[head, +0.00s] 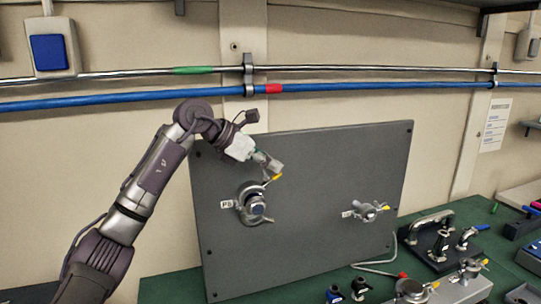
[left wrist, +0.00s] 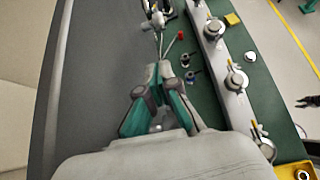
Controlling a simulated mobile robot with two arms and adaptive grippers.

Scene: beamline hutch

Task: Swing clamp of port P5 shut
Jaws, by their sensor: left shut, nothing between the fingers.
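Port P5 (head: 254,204) is a round metal flange with a dark centre on the upright grey panel (head: 320,245). Its label (head: 227,204) is at its left. Its clamp arm (head: 268,183) stands up at the upper right of the flange and ends in a yellow tip (head: 277,177). My left gripper (head: 272,163) is just above the yellow tip, shut and empty; I cannot tell whether it touches the clamp. In the left wrist view the shut fingers (left wrist: 160,72) point along the panel, and P5 is mostly hidden behind them. My right gripper is in neither view.
A second, smaller port (head: 368,211) with a yellow tip is on the panel's right side. Metal fittings (head: 438,240) and small dark parts (head: 360,288) stand on the green bench (head: 170,288). Blue (head: 330,87) and silver pipes run along the wall behind.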

